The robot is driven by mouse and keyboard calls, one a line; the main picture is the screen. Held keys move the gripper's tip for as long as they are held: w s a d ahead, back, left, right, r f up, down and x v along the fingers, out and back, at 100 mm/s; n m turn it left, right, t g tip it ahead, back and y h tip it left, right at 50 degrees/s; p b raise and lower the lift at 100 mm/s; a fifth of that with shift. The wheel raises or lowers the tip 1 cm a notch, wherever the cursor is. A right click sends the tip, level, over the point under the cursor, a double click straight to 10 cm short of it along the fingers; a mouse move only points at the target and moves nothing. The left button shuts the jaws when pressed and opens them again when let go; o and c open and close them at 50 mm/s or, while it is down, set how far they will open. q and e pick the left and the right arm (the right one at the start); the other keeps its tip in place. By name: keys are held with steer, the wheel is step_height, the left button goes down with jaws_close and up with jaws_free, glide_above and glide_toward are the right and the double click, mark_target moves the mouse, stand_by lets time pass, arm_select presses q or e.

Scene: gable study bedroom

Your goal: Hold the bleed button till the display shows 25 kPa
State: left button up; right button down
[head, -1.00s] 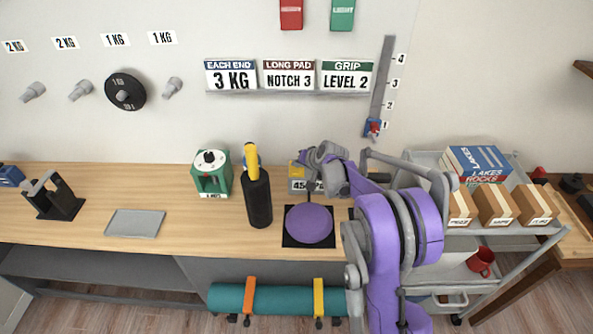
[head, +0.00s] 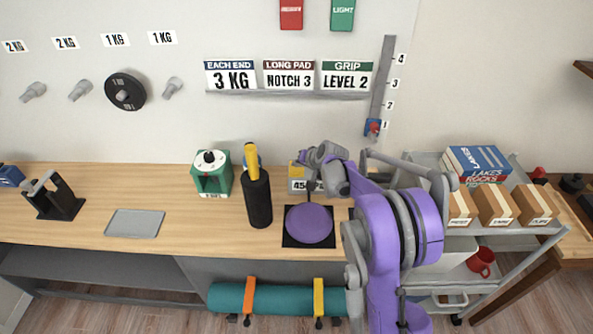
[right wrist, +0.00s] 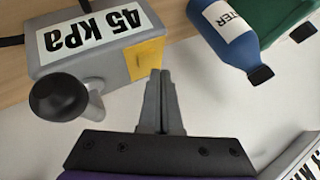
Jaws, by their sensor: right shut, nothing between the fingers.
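The grey pump box (head: 298,184) stands at the back of the bench, partly hidden behind my right arm in the head view. In the right wrist view its display (right wrist: 90,30) appears upside down and reads 45 kPa. A yellow patch (right wrist: 146,60) is on the box's corner, and a black round knob (right wrist: 60,97) on a grey stem sticks out from it. I cannot tell which part is the bleed button. My right gripper (right wrist: 160,76) is shut and empty, its tips close to the yellow patch; contact is unclear. My left gripper is not in view.
A purple disc (head: 310,224) on a black mat lies in front of the box. A black cylinder with a yellow top (head: 257,199) stands to its left. A blue bottle (right wrist: 228,35) shows near the box in the right wrist view. A loaded trolley (head: 505,235) stands right.

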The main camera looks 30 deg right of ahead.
mark_target(298, 172)
steer(key=shift+f, duration=0.1)
steer(key=shift+f+b, duration=0.35)
steer(key=shift+f+b, duration=0.3)
steer(key=shift+f, duration=0.15)
stand_by(0.6)
steer(key=shift+r, duration=0.1)
stand_by(2.6)
steer(key=shift+r+p, duration=0.5)
steer(key=shift+r, duration=0.25)
steer(key=shift+r+p, duration=1.45)
steer(key=shift+r, duration=1.15)
steer(key=shift+f, duration=0.1)
